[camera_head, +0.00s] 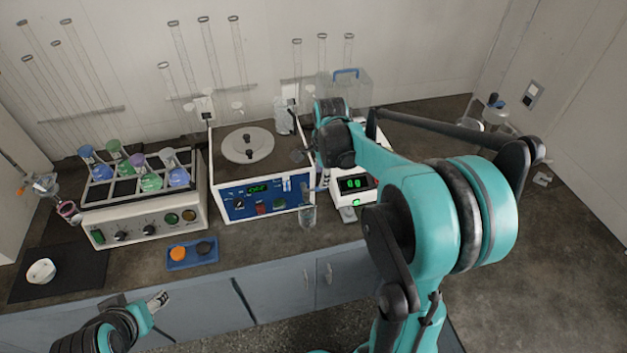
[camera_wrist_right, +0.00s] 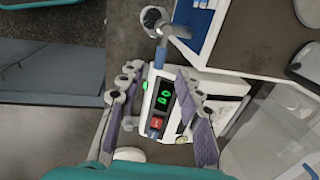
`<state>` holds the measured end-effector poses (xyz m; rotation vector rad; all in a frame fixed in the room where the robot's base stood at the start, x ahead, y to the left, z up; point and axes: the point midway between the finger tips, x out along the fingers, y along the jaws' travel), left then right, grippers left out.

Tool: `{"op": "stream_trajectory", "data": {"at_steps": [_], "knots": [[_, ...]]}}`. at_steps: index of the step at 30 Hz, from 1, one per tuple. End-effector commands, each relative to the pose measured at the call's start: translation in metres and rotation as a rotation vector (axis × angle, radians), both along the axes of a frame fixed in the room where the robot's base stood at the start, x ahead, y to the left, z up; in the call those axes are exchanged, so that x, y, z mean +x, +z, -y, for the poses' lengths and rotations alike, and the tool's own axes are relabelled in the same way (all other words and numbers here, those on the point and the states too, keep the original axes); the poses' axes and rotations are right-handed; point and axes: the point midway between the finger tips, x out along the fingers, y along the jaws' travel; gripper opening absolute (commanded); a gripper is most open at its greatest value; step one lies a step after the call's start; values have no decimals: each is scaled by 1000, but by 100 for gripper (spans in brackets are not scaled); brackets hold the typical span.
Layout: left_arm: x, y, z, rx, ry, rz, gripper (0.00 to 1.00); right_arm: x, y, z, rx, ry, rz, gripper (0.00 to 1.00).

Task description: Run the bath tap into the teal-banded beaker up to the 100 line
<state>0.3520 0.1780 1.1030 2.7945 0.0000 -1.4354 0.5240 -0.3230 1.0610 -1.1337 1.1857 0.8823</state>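The bath (camera_head: 262,205) has a blue front panel, a green display and a round lid on top. A clear glass vessel (camera_head: 307,217) is at its front right corner; I cannot make out a teal band or a 100 line. In the right wrist view, a grey tap-like part (camera_wrist_right: 160,28) with a blue section sticks out near the bath's corner, beside a round opening. My right gripper (camera_wrist_right: 158,82) is open, its fingers apart over the white unit, with nothing clearly between them. My left gripper (camera_head: 159,299) is low at the front, away from the bath; its opening is unclear.
A white unit (camera_head: 351,186) reading 0.0 stands right of the bath. A rack unit (camera_head: 145,222) with several coloured flasks stands left. A blue tray (camera_head: 192,262) holds orange and dark pieces. A white bowl (camera_head: 41,271) sits on a black mat. The bench at right is fairly clear.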

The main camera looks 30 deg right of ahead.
Motion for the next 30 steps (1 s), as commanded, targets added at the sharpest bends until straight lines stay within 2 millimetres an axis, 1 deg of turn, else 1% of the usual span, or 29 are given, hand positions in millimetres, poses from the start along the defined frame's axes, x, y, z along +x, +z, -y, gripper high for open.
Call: {"op": "stream_trajectory", "data": {"at_steps": [1,3,9,13,21,22,23,24,26,30], "knots": [[0,-5,0,0,0,0,54,2,-11,0,0,1,0,35],[0,-9,0,0,0,0,54,5,-24,1,-1,2,1,35],[0,-17,0,0,0,0,54,10,-52,2,-1,4,1,35],[0,-19,0,0,0,0,54,12,-60,2,-1,4,1,35],[0,-18,0,0,0,0,54,12,-61,2,-1,5,2,35],[0,-18,0,0,0,0,54,12,-61,2,-1,5,2,32],[0,-18,0,0,0,0,54,12,-61,2,-1,5,2,25],[0,-18,0,0,0,0,54,12,-61,2,-1,5,2,14],[0,-18,0,0,0,0,54,12,-61,2,-1,5,2,0],[0,-18,0,0,0,0,54,12,-61,2,-1,5,2,0]]}}
